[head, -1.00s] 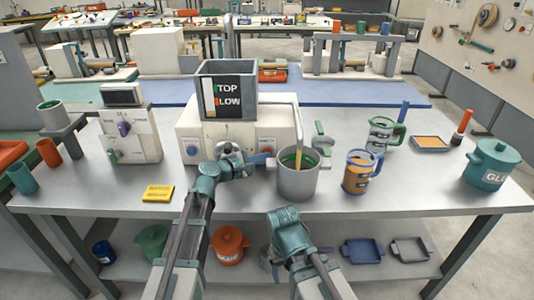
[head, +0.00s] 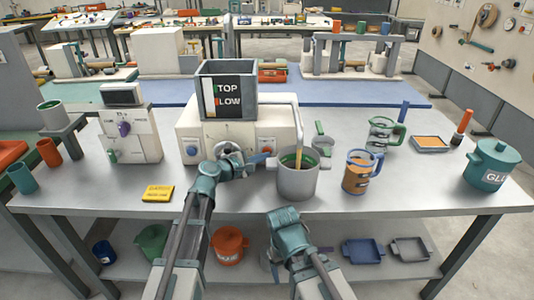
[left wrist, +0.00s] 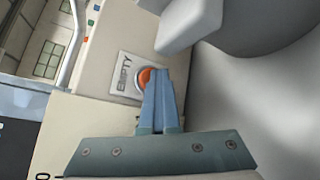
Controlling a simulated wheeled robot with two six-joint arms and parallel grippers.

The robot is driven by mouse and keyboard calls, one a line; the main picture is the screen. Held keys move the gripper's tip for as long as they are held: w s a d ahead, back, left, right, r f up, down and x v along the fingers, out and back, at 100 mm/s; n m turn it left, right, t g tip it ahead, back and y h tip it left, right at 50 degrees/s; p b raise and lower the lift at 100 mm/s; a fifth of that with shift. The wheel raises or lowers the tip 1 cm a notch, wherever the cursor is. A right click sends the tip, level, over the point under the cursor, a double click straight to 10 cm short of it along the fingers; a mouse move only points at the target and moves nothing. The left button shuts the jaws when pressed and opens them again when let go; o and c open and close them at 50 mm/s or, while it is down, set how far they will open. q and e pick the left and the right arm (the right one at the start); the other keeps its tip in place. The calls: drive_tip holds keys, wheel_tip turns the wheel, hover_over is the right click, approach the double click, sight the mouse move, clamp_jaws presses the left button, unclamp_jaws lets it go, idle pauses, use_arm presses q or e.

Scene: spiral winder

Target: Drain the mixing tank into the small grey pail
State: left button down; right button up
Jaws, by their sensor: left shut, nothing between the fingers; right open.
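The mixing tank (head: 228,72) is a grey open box on top of a cream machine (head: 200,128). A bent pipe (head: 298,118) runs from it down over the small grey pail (head: 297,184), which stands upright on the bench. A tan streak (head: 300,152) reaches from the pipe's end into the pail, whose inside shows green. My left gripper (head: 264,159) is shut and empty at the machine's front. In the left wrist view its fingertips (left wrist: 160,75) overlap an orange button (left wrist: 145,79) labelled EMPTY; contact is unclear. My right gripper (head: 272,262) is low before the bench, its fingers barely visible.
Right of the pail stand a blue-handled jug (head: 358,172) with orange contents, a green-handled jug (head: 381,137) and a teal glue pot (head: 491,165). A yellow block (head: 158,193) lies front left. A lower shelf holds an orange pot (head: 229,245) and trays.

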idle(0.6)
use_arm(q)
drive_tip(key=shift+s, duration=0.8)
drive_tip(key=shift+s, duration=0.15)
drive_tip(key=shift+s, duration=2.45)
idle(0.4)
